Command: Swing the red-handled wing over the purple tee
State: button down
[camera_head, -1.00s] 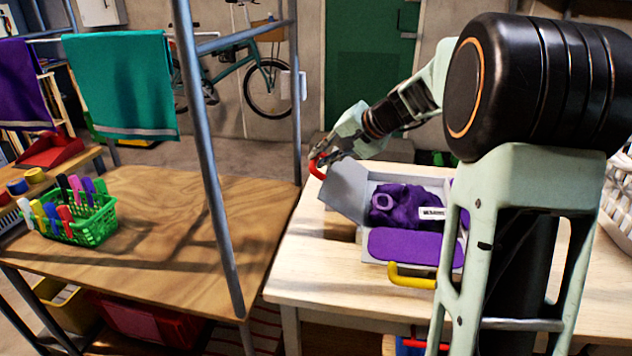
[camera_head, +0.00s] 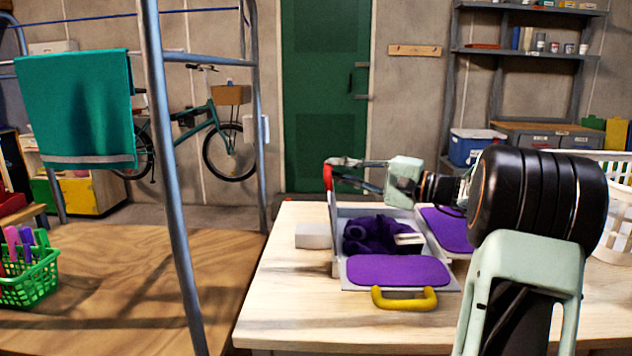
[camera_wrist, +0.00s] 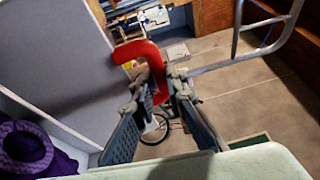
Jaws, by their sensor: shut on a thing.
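The purple tee (camera_head: 370,235) lies bunched on the grey folding board (camera_head: 352,212), with a white label on it. It also shows in the wrist view (camera_wrist: 30,152). The red-handled wing (camera_head: 334,238) stands about upright at the board's left side, seen nearly edge-on. Its grey face fills the left of the wrist view (camera_wrist: 45,65). My gripper (camera_head: 335,170) is shut on the red handle (camera_wrist: 150,62) at the wing's top edge. The purple-padded front wing (camera_head: 395,270) lies flat with a yellow handle (camera_head: 405,303).
Another purple-padded wing (camera_head: 447,228) lies flat at the right, partly behind my arm. A small pale block (camera_head: 313,236) sits left of the upright wing. A metal frame post (camera_head: 170,180) stands left of the pale table (camera_head: 300,320). A white basket (camera_head: 615,205) is at the right.

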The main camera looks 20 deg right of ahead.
jog(key=s+d+f+t, duration=0.1)
jog(key=s+d+f, duration=0.1)
jog(key=d, duration=0.4)
jog(key=shift+s+d+f+m+y, duration=0.4)
jog(key=shift+s, duration=0.1)
jog(key=c, duration=2.2)
grip_release()
jog(key=shift+a+f, duration=0.1)
jog(key=v, duration=1.2)
jog(key=shift+r, duration=0.2)
